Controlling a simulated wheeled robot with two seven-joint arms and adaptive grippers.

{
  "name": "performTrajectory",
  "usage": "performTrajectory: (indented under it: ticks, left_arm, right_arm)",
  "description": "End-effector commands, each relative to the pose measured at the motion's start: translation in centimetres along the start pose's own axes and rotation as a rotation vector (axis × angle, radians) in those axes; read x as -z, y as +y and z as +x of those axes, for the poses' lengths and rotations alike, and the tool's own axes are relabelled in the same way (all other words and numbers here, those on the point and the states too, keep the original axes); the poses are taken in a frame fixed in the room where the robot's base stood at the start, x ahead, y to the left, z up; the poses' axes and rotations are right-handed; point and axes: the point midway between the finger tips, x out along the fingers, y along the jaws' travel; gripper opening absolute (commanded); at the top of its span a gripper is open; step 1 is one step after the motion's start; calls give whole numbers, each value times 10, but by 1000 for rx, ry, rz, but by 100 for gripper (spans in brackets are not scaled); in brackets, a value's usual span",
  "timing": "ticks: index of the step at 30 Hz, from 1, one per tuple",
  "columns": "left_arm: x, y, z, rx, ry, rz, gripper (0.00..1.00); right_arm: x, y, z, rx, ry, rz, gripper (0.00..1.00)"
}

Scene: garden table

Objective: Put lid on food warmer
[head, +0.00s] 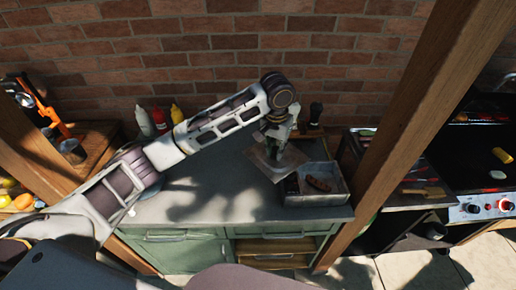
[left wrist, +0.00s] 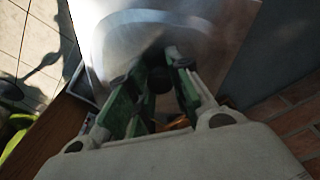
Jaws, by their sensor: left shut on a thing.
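The food warmer (head: 322,199) is an open grey metal box on the right part of the counter, with brown food visible inside. The lid (head: 290,164) is a flat, square metal plate, tilted in the picture, just left of the warmer and apart from a seated position on it. My left gripper (head: 276,145) is above the lid and shut on its handle. In the left wrist view, the green fingers (left wrist: 160,85) close around the dark knob, and the lid's shiny surface (left wrist: 205,25) fills the top. The gripper hides part of the lid. My right gripper is not in view.
The grey counter (head: 220,206) is clear in front and to the left. Sauce bottles (head: 159,119) stand at the back left, and a dark grinder (head: 316,113) at the back right. A wooden post (head: 405,120) rises right of the warmer, with a grill (head: 480,165) beyond.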

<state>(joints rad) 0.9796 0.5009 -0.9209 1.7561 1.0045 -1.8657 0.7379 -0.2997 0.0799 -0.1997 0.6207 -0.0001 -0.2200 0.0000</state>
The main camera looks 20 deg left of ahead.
Motion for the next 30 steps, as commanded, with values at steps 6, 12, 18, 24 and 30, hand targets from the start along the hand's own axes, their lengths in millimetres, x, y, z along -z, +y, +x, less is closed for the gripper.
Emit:
performTrajectory:
  ticks: [6, 12, 18, 24, 30]
  left_arm:
    - [-15, 64, -13, -23, 0, 207, 0]
    - [-45, 98, 10, -54, -2, 457, 0]
    - [-60, 108, 20, -79, 0, 648, 0]
    - [-64, 113, 20, -98, 2, 803, 0]
    - [-65, 114, 19, -110, 1, 896, 0]
  right_arm:
    - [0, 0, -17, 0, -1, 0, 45]
    - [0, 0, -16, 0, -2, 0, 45]
    - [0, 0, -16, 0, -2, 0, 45]
    - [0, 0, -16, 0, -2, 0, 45]
    - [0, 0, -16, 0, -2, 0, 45]
